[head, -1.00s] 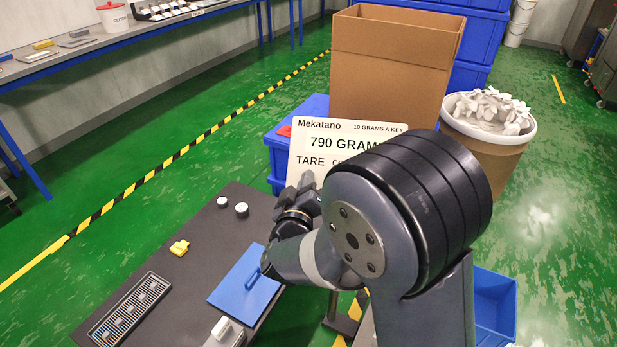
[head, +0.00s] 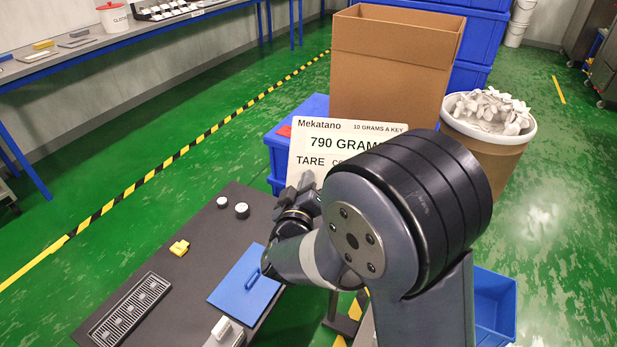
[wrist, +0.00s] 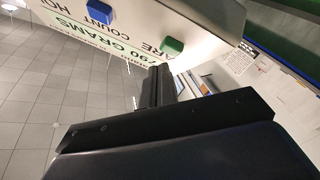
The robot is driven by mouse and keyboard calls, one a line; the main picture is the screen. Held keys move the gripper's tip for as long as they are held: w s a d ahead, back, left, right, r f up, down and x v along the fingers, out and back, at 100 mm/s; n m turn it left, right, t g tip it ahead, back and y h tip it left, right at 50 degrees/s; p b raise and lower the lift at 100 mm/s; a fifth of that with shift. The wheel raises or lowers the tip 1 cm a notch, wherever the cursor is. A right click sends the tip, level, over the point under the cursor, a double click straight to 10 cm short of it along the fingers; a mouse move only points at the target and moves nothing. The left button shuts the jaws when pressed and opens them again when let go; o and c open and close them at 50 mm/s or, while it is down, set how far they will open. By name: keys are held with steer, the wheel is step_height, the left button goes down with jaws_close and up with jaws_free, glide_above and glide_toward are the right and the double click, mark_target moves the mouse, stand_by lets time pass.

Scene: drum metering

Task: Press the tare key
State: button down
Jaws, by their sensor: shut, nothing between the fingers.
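The scale's white panel (head: 312,140) stands upright and reads "790 GRAMS", with "TARE" below; my arm covers its right part. In the wrist view the panel (wrist: 205,20) appears upside down. A green key (wrist: 172,46) sits beside the partly hidden "TARE" lettering, and a blue key (wrist: 100,11) sits by "COUNT". My gripper (wrist: 158,72) is shut and empty, its tips just below the green key in that view. I cannot tell whether they touch it. In the head view my gripper (head: 306,182) is at the panel's lower left.
A cardboard box (head: 390,65) stands behind the panel. A drum of white parts (head: 490,125) is at the right.

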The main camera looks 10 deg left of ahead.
steer(key=shift+w+f, duration=0.1)
steer(key=shift+f, duration=0.05)
steer(key=shift+w+f, duration=0.15)
steer(key=shift+w, duration=0.05)
stand_by(0.3)
steer(key=shift+w+f+b, duration=0.25)
steer(key=shift+f+b, duration=0.05)
steer(key=shift+b, duration=0.1)
stand_by(0.5)
steer(key=shift+r, duration=0.1)
steer(key=shift+s+r+p, duration=0.5)
steer(key=shift+s+p, duration=0.05)
stand_by(0.4)
steer(key=s+r+p, duration=0.3)
steer(key=shift+s+r, duration=0.25)
steer(key=shift+s, duration=0.05)
